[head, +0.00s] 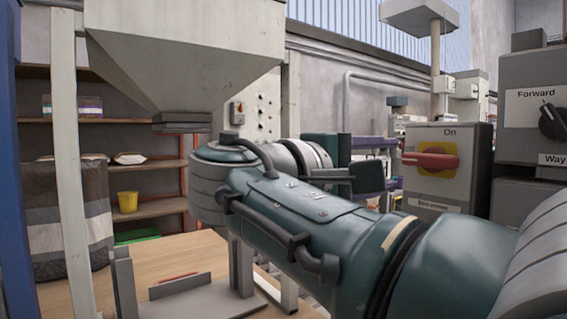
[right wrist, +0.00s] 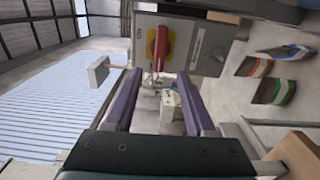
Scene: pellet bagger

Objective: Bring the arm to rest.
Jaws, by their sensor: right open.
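My right arm (head: 290,205) is dark teal and crosses the head view from the lower right. It bends at the elbow on the left, and its forearm runs back toward the right. My right gripper (head: 384,160) shows behind the arm, partly hidden by it, left of the switch box. In the right wrist view, the gripper (right wrist: 159,78) has its two purple fingers wide apart, with nothing held between them. My left gripper is in neither view.
A grey switch box (head: 448,190) with a red handle on yellow stands at right, beside a "Forward" control box (head: 530,100). A pale hopper (head: 185,50) hangs at left above a wooden table (head: 75,297). Shelves (head: 160,207) with a yellow bucket (head: 128,202) stand behind.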

